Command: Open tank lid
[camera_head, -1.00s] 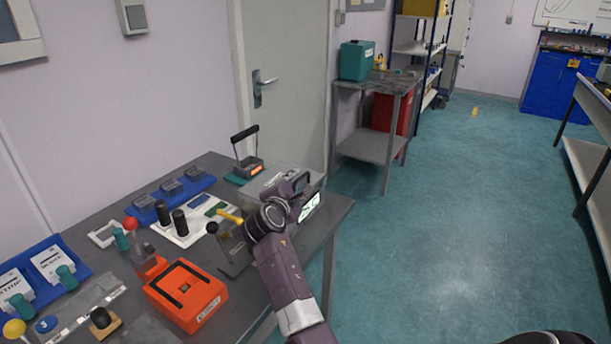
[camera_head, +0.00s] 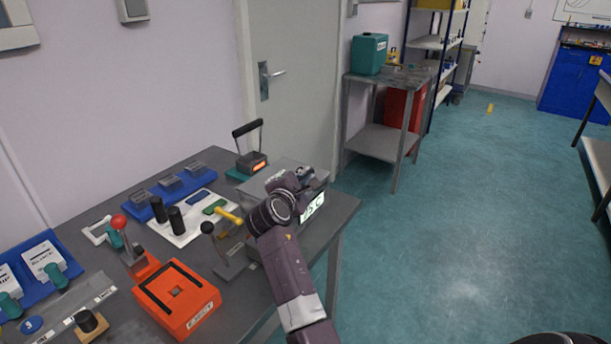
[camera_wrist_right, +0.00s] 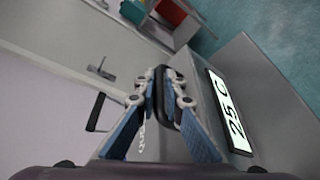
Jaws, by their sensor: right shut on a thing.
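The tank is a grey box (camera_head: 312,222) at the right end of the bench in the head view. Its lit display (camera_head: 312,206) faces right and reads 25 C in the wrist view (camera_wrist_right: 231,112). My right gripper (camera_head: 298,177) is over the tank top. In the wrist view its blue-padded fingers (camera_wrist_right: 164,96) are closed around a black handle (camera_wrist_right: 171,76) on the lid. My arm hides much of the tank, and I cannot tell whether the lid is raised. My left gripper is out of view.
A black-ball lever (camera_head: 208,229) and an orange block (camera_head: 178,298) are left of the tank. A small device with a black handle (camera_head: 252,162) stands behind it. A door (camera_head: 292,80) is at the back. The floor to the right is clear.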

